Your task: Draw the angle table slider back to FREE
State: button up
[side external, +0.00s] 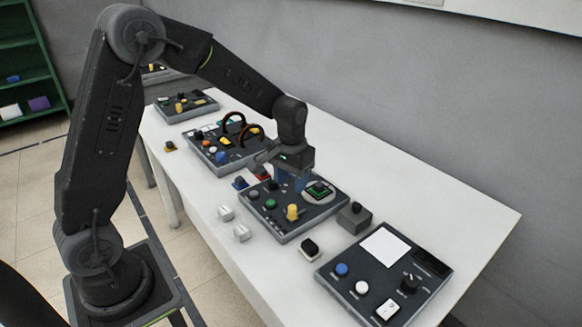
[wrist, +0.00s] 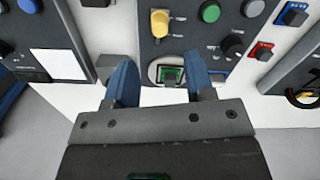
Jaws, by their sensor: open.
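The middle dark panel (side external: 285,228) carries a round light plate (side external: 334,199) with a green-framed square piece (side external: 319,188) on it, which looks like the angle table. The plate shows in the wrist view (wrist: 155,72) between and beyond my fingertips. A yellow handle (side external: 292,212) and a black knob (side external: 273,185) sit on the same panel, and both show in the wrist view (wrist: 160,22) (wrist: 232,45). I cannot tell which part is the slider, and no FREE label is readable. My gripper (wrist: 160,80), with blue fingers, is open and empty above the panel's plate end.
A panel with a white square (side external: 385,246) lies at the front right, and one with two dark arched handles (side external: 218,148) lies behind. Bare white table (side external: 450,215) lies to the right.

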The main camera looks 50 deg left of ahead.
jog(key=shift+r, duration=1.9)
jog(key=s+d+r+m+t, duration=0.1)
jog(key=s+d+r+t, duration=0.1)
jog(key=s+r, duration=0.2)
jog(key=s+d+r+m+t, duration=0.1)
jog(key=s+r, duration=0.2)
jog(key=s, duration=0.7)
jog(key=s+d+r+m+t, duration=0.1)
jog(key=s+d+r+t, duration=0.1)
jog(key=s+r, duration=0.2)
jog(key=s, duration=0.3)
jog(key=shift+s+d+r+t, duration=0.3)
jog(key=shift+d+r, duration=0.05)
jog(key=shift+o, duration=0.3)
